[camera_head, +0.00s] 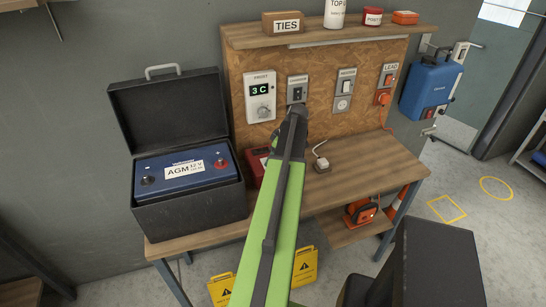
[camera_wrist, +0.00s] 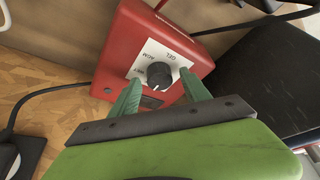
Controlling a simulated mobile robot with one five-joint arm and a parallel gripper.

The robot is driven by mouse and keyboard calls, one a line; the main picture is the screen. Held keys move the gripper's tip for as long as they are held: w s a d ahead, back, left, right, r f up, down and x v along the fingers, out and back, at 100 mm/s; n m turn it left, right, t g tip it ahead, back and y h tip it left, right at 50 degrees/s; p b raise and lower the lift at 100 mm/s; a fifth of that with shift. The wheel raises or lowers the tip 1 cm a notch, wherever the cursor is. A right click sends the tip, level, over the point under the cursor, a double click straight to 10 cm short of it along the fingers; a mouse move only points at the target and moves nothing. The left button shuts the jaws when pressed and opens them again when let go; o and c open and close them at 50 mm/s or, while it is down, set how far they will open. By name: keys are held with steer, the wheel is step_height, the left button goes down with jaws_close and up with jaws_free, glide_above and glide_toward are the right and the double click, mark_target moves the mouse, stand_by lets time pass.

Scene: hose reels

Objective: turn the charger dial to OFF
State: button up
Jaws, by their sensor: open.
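The charger is a red box (camera_wrist: 112,62) on the workbench, close in front of my gripper in the wrist view. In the head view only its left part (camera_head: 254,166) shows beside my green arm. Its black round dial (camera_wrist: 160,75) sits on a white label plate. Marks like GEL and AGM are on the plate, above the dial in the picture. A pale mark on the dial appears to point down in the picture; the label there is not readable. My gripper (camera_wrist: 161,77) is open, with one green finger on each side of the dial. Contact cannot be told.
A battery in an open black case (camera_head: 190,205) stands left of the charger.

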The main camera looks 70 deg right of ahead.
steer(key=p+v, duration=1.6)
steer(key=v, duration=0.1)
steer(key=shift+r, duration=0.2)
